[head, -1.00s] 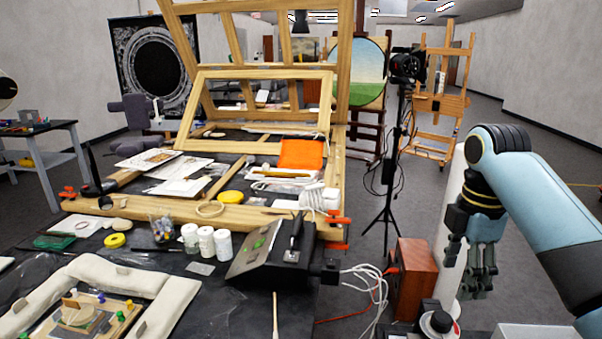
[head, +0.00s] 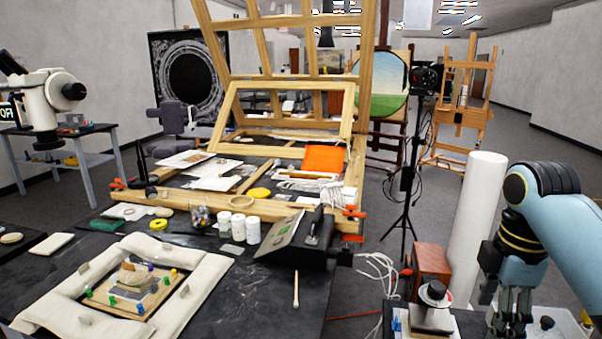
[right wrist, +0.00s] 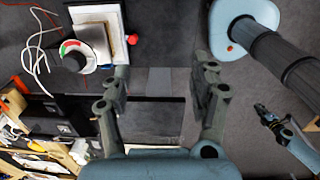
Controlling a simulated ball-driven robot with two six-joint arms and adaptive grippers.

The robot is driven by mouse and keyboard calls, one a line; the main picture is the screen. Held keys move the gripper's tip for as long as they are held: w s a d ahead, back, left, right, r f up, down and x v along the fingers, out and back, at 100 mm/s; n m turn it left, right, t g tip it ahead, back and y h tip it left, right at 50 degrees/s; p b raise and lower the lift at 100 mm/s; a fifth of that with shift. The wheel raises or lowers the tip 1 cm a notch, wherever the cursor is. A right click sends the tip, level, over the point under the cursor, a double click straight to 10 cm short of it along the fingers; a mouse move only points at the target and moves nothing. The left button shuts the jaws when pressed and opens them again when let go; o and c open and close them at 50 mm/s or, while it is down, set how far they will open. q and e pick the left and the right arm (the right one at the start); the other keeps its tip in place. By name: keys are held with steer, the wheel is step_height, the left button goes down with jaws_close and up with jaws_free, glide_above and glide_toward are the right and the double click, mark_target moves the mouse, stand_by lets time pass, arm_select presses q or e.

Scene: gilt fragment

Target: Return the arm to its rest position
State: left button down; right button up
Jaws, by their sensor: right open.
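My right arm comes in from the right edge of the head view. Its gripper (head: 512,316) hangs pointing down, right of the black table and near a small stand with a black knob. In the right wrist view the right gripper (right wrist: 162,85) has its two fingers spread apart, with nothing between them. Dark floor shows beyond the fingers.
The knobbed device (head: 432,307) stands close left of the right gripper; it also shows in the right wrist view (right wrist: 85,50). A white cylinder (head: 474,215) and a reddish-brown box (head: 431,265) stand behind. A black sloped box (head: 297,240) sits on the table's right edge.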

steer(key=s+a+m+t, duration=0.3)
steer(key=s+m, duration=1.1)
steer(key=s, duration=1)
step_height(320, 180, down, 38)
steer(key=s+d+m+g+b, duration=0.1)
steer(key=d+b, duration=0.1)
steer(key=b, duration=1.1)
arm_select(q)
step_height(320, 180, down, 24)
steer(key=s+b, duration=0.1)
steer(key=b, duration=1)
steer(key=shift+s+f, duration=0.25)
steer(key=shift+s, duration=0.05)
arm_select(e)
steer(key=s+f, duration=0.9)
steer(key=f, duration=0.5)
steer(key=s+d+f+g, duration=0.1)
steer(key=s+f, duration=0.9)
steer(key=f, duration=0.5)
steer(key=shift+s+h, duration=0.25)
steer(key=shift+h, duration=0.05)
steer(key=shift+d+g, duration=0.1)
steer(key=shift+g, duration=0.2)
